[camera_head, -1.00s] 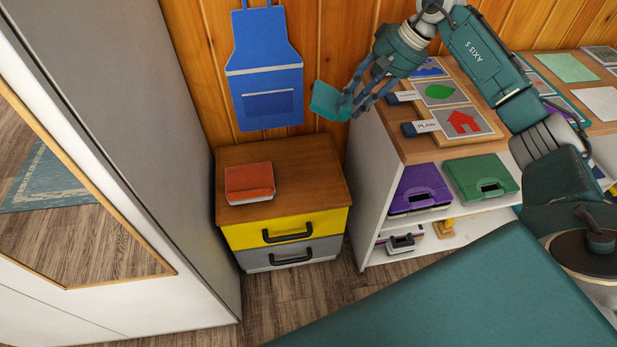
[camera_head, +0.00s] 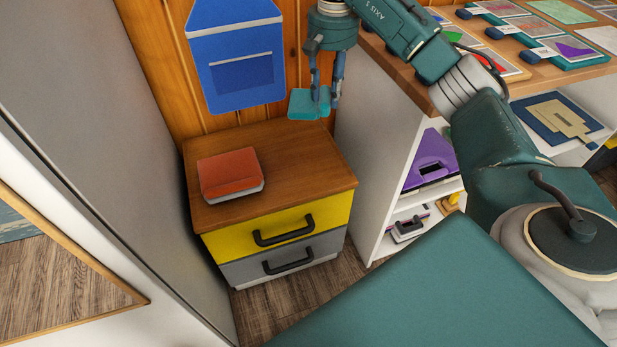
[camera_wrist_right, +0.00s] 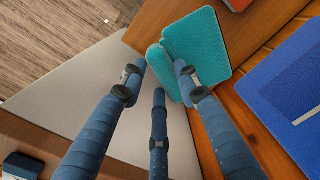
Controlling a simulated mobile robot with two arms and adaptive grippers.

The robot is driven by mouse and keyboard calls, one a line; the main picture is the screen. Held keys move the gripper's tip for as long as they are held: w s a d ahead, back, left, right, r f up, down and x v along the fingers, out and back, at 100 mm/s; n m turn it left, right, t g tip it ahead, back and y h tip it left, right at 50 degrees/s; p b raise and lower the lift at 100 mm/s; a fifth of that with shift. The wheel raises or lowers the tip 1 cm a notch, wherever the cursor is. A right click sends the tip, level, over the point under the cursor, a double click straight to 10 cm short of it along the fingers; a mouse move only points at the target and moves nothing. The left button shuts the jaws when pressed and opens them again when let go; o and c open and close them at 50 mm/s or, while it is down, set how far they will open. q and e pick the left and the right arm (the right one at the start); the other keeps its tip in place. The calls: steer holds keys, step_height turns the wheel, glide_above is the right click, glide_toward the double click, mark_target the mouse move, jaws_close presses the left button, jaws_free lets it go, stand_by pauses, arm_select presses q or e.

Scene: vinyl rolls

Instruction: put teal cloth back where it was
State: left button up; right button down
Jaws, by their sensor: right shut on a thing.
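The teal cloth (camera_head: 306,104) is a small folded pad, held in my right gripper (camera_head: 324,100). In the head view it hangs above the back right part of the wooden top of a small drawer cabinet (camera_head: 300,150). In the right wrist view the teal cloth (camera_wrist_right: 197,45) sits at the fingertips of my right gripper (camera_wrist_right: 160,80), which is shut on it. A red-orange folded cloth or block (camera_head: 230,173) with a pale lower edge lies on the left of the cabinet top. My left gripper is not in view.
A blue apron (camera_head: 238,60) hangs on the wood wall behind the cabinet. A white shelf unit (camera_head: 375,160) with a wooden top stands to the right. A grey panel (camera_head: 100,130) stands at the left. The cabinet top's right half is clear.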

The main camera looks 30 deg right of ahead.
steer(key=shift+f+b, duration=2.45)
steer(key=shift+f, duration=8.15)
steer(key=c, duration=1.3)
jaws_free()
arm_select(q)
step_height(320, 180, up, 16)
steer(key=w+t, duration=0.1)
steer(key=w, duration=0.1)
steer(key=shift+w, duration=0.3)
arm_select(e)
steer(key=shift+r, duration=0.25)
arm_select(q)
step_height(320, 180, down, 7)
steer(key=p, duration=0.2)
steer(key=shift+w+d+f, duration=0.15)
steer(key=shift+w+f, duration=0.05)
arm_select(e)
steer(key=shift+r, duration=5.8)
